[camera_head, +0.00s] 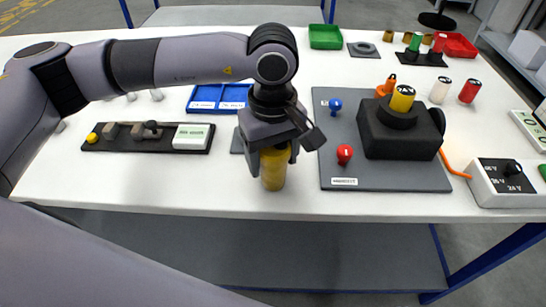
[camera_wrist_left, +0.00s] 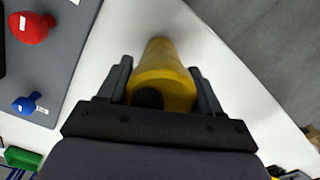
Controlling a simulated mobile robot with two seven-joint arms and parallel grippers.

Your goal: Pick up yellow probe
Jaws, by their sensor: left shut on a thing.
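The yellow probe (camera_head: 272,172) is a yellow cylinder near the front edge of the white table. My left gripper (camera_head: 270,155) comes down over it from above and is shut on it, with one finger on each side. In the left wrist view the probe (camera_wrist_left: 163,75) lies between the two fingers of my left gripper (camera_wrist_left: 160,85), with a dark round spot on its near end. Whether its lower end touches the table cannot be told. My right gripper is not in view.
A grey board (camera_head: 385,180) to the right holds a black block (camera_head: 400,138), a red knob (camera_head: 345,153) and a blue knob (camera_head: 335,105). A dark tray (camera_head: 150,139) stands left, blue bins (camera_head: 218,98) behind. The table front left is clear.

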